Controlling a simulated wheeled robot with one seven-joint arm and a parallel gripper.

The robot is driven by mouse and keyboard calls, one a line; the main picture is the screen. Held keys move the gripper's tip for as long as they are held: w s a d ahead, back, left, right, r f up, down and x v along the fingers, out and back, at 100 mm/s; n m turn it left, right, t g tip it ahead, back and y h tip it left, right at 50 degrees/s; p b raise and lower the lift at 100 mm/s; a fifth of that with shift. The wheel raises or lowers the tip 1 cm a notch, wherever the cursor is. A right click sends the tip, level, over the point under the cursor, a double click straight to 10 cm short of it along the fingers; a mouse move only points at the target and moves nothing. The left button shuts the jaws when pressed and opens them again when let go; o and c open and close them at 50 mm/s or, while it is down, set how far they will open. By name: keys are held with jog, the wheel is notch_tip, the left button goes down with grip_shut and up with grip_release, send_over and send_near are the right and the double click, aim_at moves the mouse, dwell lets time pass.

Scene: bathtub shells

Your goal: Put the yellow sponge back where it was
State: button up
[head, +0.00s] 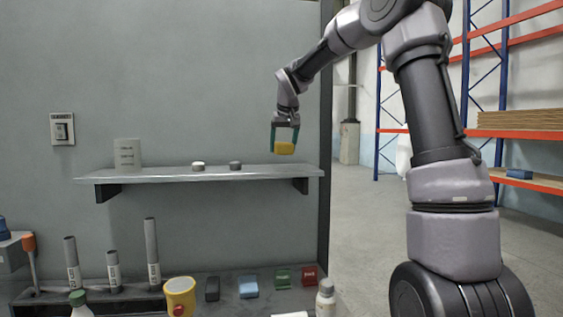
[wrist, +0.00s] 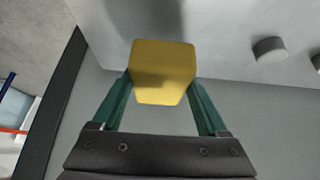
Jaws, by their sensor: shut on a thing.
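The yellow sponge (head: 285,148) is held between the green fingers of my gripper (head: 284,140). In the wrist view the sponge (wrist: 163,72) sits between the two fingertips of my gripper (wrist: 160,88). In the head view the gripper points down and the sponge appears just above the right part of the grey wall shelf (head: 135,176). I cannot tell whether the sponge touches the shelf.
On the shelf stand a pale canister (head: 127,153), a white-topped knob-like piece (head: 198,167) and a dark one (head: 236,166). Below, a bench holds several blocks, including a blue one (head: 248,288) and a red one (head: 309,276), a yellow cup (head: 180,296) and upright tubes.

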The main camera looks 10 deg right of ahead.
aim_at(283, 168)
jog(key=shift+f, duration=2.35)
jog(key=shift+f, duration=0.15)
jog(key=o, duration=1.2)
jog(key=shift+r, duration=0.25)
jog(key=v, duration=1.1)
jog(key=s+d+f+m+y, duration=0.1)
jog(key=s+f, duration=0.3)
jog(key=s, duration=1.2)
jog(key=s+d+f+m+y, duration=0.1)
jog(key=s+d+f+m, duration=0.2)
jog(key=s, duration=1.3)
jog(key=shift+d+f+t, duration=0.3)
jog(key=shift+d+f, duration=0.15)
jog(key=shift+d, duration=0.4)
